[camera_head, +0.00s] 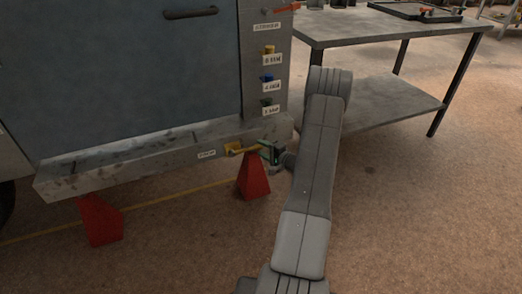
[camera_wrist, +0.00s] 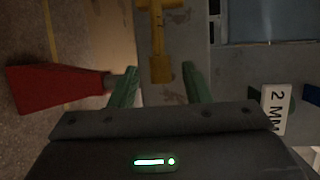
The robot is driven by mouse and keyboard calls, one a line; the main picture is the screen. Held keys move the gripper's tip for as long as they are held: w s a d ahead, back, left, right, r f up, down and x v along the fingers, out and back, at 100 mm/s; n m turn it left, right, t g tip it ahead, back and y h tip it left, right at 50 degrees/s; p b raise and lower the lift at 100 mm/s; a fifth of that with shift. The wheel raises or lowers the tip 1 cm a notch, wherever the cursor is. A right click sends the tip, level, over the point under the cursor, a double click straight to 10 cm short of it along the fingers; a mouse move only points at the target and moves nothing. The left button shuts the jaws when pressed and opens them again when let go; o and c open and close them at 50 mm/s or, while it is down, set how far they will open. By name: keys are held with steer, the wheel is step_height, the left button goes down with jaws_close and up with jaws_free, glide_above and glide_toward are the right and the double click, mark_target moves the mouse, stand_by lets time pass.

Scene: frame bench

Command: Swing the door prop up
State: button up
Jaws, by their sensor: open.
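The door prop appears to be the yellow lever (camera_head: 241,150) low on the grey frame, below the blue-grey door (camera_head: 130,65). It lies about level, its mount at the left. In the wrist view the yellow lever (camera_wrist: 158,45) runs down from the top edge, and its broad end lies between my fingertips. My gripper (camera_head: 268,152) is at the lever's right end, and its green fingers (camera_wrist: 160,82) are open, one on each side of the lever's end. I see a gap on both sides; contact cannot be told.
Red stands (camera_head: 253,176) and (camera_head: 102,220) support the frame from the floor; one red stand (camera_wrist: 50,87) is close to my left finger in the wrist view. Small coloured knobs with labels (camera_head: 270,87) line the post above. A grey table (camera_head: 385,28) stands at the right.

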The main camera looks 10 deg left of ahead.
steer(key=shift+w+a+f, duration=0.1)
steer(key=shift+w+a, duration=0.25)
steer(key=shift+a, duration=0.2)
jaws_close()
